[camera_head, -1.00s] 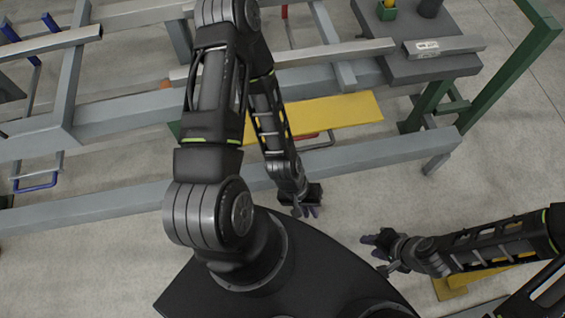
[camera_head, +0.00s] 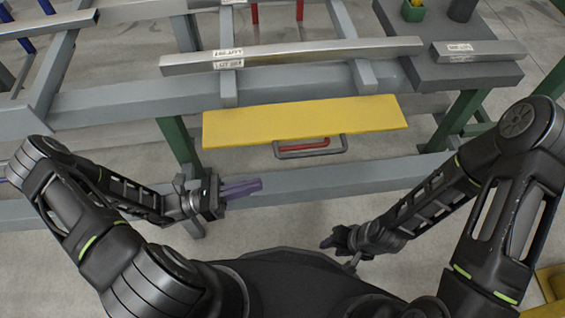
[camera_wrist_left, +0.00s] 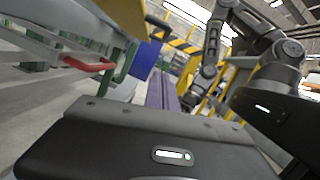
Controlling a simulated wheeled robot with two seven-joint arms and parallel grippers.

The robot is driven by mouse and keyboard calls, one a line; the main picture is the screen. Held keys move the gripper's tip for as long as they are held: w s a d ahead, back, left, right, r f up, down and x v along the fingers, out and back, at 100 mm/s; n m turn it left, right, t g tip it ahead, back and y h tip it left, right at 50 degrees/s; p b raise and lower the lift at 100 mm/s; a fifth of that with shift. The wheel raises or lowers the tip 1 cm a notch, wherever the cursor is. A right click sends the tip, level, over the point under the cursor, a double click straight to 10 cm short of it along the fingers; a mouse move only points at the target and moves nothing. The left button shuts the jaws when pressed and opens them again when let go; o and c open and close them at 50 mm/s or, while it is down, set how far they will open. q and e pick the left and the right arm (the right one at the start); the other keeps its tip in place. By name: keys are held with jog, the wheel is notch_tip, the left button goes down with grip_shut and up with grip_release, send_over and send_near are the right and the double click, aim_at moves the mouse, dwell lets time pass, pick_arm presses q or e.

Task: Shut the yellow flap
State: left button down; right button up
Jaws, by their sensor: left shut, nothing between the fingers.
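The yellow flap (camera_head: 300,122) is a long flat plate along the front of the grey frame, below its front beam. Its broad face shows from above, and it sticks out toward me. A yellow panel edge, likely the flap, shows at the top left of the left wrist view (camera_wrist_left: 122,14). My left gripper (camera_head: 242,187), with purple fingers, is shut and empty, in front of and below the flap's left part, apart from it. Its fingers also show in the left wrist view (camera_wrist_left: 163,92). My right gripper (camera_head: 328,241) is low, right of centre, away from the flap; its fingers are too small to read.
A grey and red handle-like loop (camera_head: 310,147) hangs under the flap. A grey lower rail (camera_head: 330,182) crosses in front. A metal bar (camera_head: 300,52) lies on the frame. A dark side table (camera_head: 450,70) stands at right with a green cup (camera_head: 413,11).

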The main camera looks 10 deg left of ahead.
aim_at(291, 154)
pick_arm(q)
jog(key=shift+d, duration=0.1)
jog(key=w+d+r+b, duration=0.1)
jog(key=w+d+r, duration=0.3)
jog(key=d+r, duration=0.2)
jog(key=d, duration=0.2)
jog(key=shift+w+d+b, duration=0.15)
jog(key=shift+d+b, duration=0.15)
jog(key=shift+d, duration=0.1)
jog(key=shift+r, duration=0.1)
dwell(0.4)
